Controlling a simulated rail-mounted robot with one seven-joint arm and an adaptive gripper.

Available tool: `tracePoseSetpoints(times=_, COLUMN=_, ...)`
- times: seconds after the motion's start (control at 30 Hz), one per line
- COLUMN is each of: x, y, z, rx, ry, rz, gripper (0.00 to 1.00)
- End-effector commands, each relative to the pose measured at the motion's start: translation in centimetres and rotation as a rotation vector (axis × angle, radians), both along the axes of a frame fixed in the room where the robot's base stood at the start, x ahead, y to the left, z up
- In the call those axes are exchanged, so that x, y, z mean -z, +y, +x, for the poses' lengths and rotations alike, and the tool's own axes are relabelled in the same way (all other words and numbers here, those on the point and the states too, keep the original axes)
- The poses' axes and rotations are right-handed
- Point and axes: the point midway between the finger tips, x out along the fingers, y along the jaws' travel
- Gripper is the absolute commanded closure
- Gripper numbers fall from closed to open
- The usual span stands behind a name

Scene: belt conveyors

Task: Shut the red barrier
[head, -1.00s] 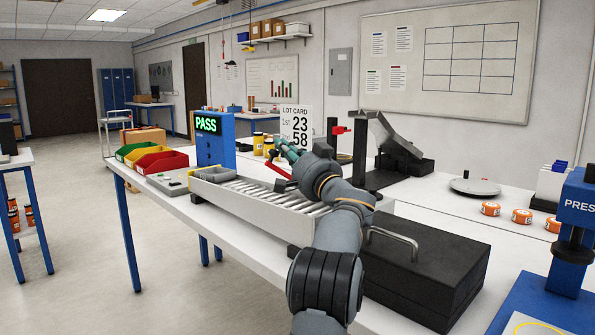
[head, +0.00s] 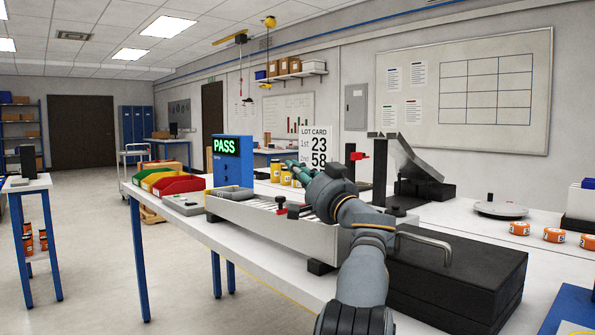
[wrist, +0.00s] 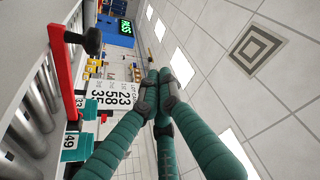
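The red barrier (wrist: 62,80) is a red bar with a black knob (wrist: 92,40) at one end, at the left of the wrist view beside the conveyor rollers (wrist: 30,115). In the head view only a short red piece of it (head: 281,211) shows under the knob, near the roller conveyor's far end; my arm hides part of that area. My gripper (wrist: 156,76) has teal fingers with their tips together, and nothing shows between them. It is apart from the bar in the wrist view. In the head view it (head: 292,166) is above the conveyor, just beyond the knob.
A lot card (head: 316,148) and yellow jars (head: 286,176) stand behind my gripper. A blue PASS box (head: 232,162) and coloured bins (head: 175,184) are at the left. A black case (head: 455,280) sits at the right.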

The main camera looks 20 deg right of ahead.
Motion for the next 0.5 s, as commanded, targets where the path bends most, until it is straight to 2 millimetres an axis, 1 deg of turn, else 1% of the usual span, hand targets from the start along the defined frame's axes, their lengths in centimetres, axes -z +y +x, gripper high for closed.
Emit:
tracePoseSetpoints(times=0.17, x=-0.1, y=0.0, z=0.0, rx=0.0, ry=0.0, rz=0.0, gripper=1.0)
tracePoseSetpoints(times=0.27, x=-1.0, y=0.0, z=0.0, rx=-0.001, ry=-0.001, rz=-0.001, gripper=1.0)
tracePoseSetpoints(times=0.37, x=-2.8, y=0.1, z=0.0, rx=-0.001, ry=-0.002, rz=-0.002, gripper=1.0)
tracePoseSetpoints(times=0.47, x=-5.2, y=0.3, z=0.0, rx=-0.003, ry=-0.002, rz=-0.003, gripper=1.0)
tracePoseSetpoints(times=0.5, x=-3.3, y=-0.3, z=-1.0, rx=0.003, ry=0.001, rz=0.0, gripper=1.0)
